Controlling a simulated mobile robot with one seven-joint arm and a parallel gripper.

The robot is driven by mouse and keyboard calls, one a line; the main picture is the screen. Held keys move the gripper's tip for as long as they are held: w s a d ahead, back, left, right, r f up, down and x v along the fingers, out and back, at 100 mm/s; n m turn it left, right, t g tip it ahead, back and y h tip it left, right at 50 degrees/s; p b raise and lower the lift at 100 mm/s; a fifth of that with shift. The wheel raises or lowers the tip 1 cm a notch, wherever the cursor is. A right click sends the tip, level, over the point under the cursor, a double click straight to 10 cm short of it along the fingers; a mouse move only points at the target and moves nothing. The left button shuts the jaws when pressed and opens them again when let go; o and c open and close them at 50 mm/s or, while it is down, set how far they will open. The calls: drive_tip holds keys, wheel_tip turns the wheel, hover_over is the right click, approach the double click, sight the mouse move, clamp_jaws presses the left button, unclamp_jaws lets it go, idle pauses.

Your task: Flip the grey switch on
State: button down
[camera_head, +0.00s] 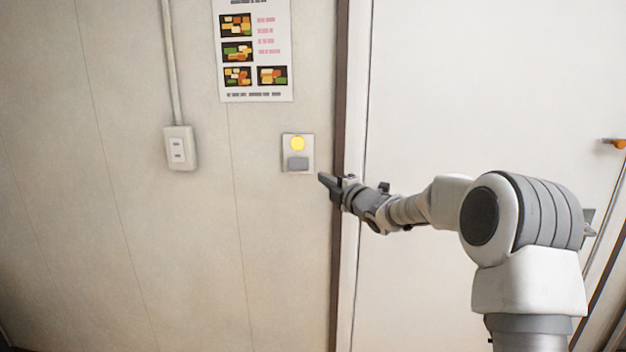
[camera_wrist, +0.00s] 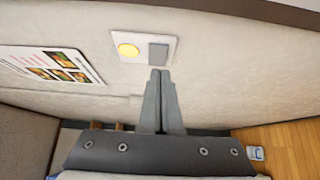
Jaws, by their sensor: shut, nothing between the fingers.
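The grey switch (camera_head: 298,163) is a small rectangular rocker on a pale wall plate (camera_head: 286,153), below a round yellow lit disc (camera_head: 297,144). In the wrist view the grey switch (camera_wrist: 158,53) lies beside the yellow disc (camera_wrist: 128,50) on the same plate. My gripper (camera_head: 322,178) is just right of and slightly below the plate in the head view. In the wrist view my gripper (camera_wrist: 160,73) has its fingers together and empty, with the tips close to the switch's edge. I cannot tell whether the tips touch it.
A white outlet box (camera_head: 180,148) with a conduit is on the wall to the left. A bento poster (camera_head: 258,90) hangs above the switch. A dark door frame (camera_head: 342,100) and white door (camera_head: 430,90) with an orange-tipped handle (camera_head: 615,143) stand to the right. The wall below the switch is clear.

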drive_tip(key=s+d, duration=0.2)
drive_tip(key=d, duration=0.1)
drive_tip(key=shift+s+d, duration=0.2)
drive_tip(key=shift+s, duration=0.15)
drive_tip(key=s+d+r+m+g+h+p, duration=0.1)
drive_tip(key=s+d+r+m+h, duration=0.15)
drive_tip(key=s+d+m, duration=0.35)
drive_tip(key=s+d+r+m+g+h, duration=0.15)
drive_tip(key=s+m+h, duration=0.25)
drive_tip(key=s, duration=0.4)
drive_tip(key=s+d+r+m+g+h+p, duration=0.1)
drive_tip(key=s+d+m+h, duration=0.35)
drive_tip(key=s, duration=0.25)
drive_tip(key=s+f+m+g, duration=0.2)
drive_tip(key=s+m, duration=0.1)
drive_tip(key=s, duration=0.6)
drive_tip(key=s+d+f+m+g, duration=0.1)
drive_tip(key=s+f+m+g, duration=0.1)
drive_tip(key=s, duration=0.7)
drive_tip(key=s+f+m+g+y, duration=0.1)
drive_tip(key=s+f+m+g, duration=0.1)
drive_tip(key=s+m, duration=0.3)
drive_tip(key=s+f, duration=0.1)
drive_tip(key=s, duration=0.3)
drive_tip(key=shift+d+f+p, duration=0.2)
drive_tip(key=shift+d+p, duration=0.05)
drive_tip(key=shift+p, duration=0.05)
